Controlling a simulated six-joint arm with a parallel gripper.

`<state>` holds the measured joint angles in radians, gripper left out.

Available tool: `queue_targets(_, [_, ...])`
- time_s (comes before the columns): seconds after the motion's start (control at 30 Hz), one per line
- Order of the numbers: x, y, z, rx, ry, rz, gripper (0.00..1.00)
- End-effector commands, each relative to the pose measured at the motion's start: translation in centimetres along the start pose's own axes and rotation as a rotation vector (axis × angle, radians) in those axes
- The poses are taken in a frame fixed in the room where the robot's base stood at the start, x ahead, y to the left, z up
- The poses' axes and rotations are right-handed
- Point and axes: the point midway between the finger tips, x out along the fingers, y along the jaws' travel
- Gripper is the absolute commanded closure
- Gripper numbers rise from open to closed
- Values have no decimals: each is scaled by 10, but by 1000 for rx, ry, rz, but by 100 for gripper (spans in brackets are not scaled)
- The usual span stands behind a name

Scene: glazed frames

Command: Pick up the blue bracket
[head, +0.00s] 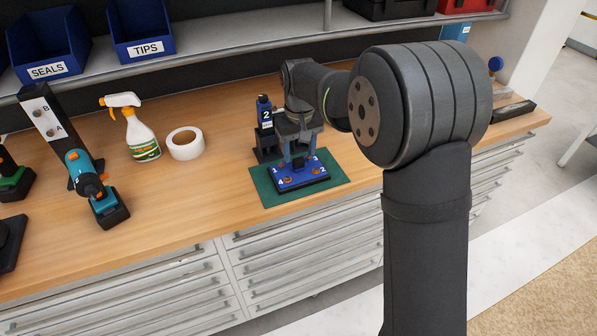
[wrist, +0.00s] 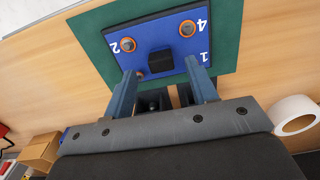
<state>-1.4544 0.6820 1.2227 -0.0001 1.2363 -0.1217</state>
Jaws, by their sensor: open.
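The blue bracket (head: 309,179) is a flat blue plate marked with white numbers, with copper-coloured rings near its corners. It lies on a green mat (head: 338,184) on the bench. In the wrist view the blue bracket (wrist: 181,24) has a raised black block (wrist: 161,61) near its middle. My gripper (head: 299,155) is above the bracket, pointing down. In the wrist view my gripper (wrist: 163,76) is open, its two fingers apart on either side of the black block and nothing held. Whether the fingertips touch the plate cannot be told. Part of the plate is hidden by the fingers.
A dark upright holder with a blue part marked 2 (head: 265,115) stands just left of my gripper. A white tape roll (head: 185,143), spray bottle (head: 139,132) and teal power tool (head: 86,172) stand further left. Blue bins (head: 140,28) sit on the shelf behind.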

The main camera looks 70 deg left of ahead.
Motion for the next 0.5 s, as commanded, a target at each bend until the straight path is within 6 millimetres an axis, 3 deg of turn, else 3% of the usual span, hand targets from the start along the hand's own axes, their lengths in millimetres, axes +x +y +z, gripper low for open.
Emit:
queue_targets(0.23, [38,-1,-2,0,-4,0,47])
queue_targets(0.5, [45,-1,-2,0,0,0,47])
